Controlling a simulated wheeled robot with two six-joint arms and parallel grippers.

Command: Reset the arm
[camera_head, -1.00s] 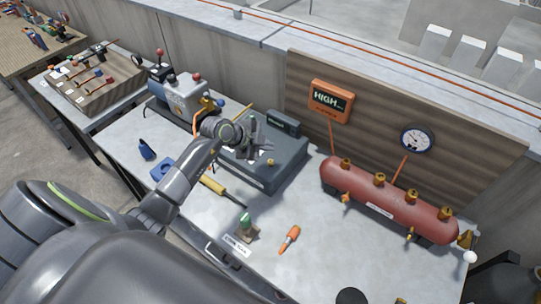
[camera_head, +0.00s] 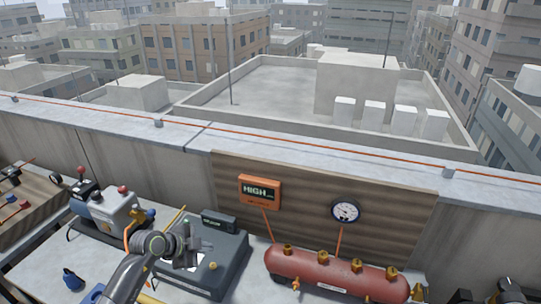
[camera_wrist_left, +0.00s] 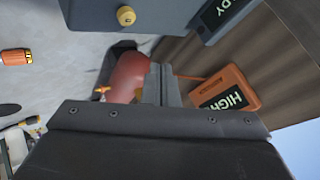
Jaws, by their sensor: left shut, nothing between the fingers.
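My left gripper (camera_head: 190,252) is in the head view at the lower left, above the dark grey box on the bench. Its fingers are shut with nothing between them. In the left wrist view the closed fingers (camera_wrist_left: 162,85) point toward the red tank and the orange HIGH display. My left arm comes in from the bottom left. My right gripper is in neither view.
A red tank (camera_head: 335,276) with brass fittings lies on the bench. Behind it a wooden board carries the orange HIGH display (camera_head: 260,190) and a round gauge (camera_head: 345,212). The dark grey box (camera_head: 225,268) and a grey pump unit (camera_head: 108,212) stand left. A parapet (camera_head: 330,152) runs behind.

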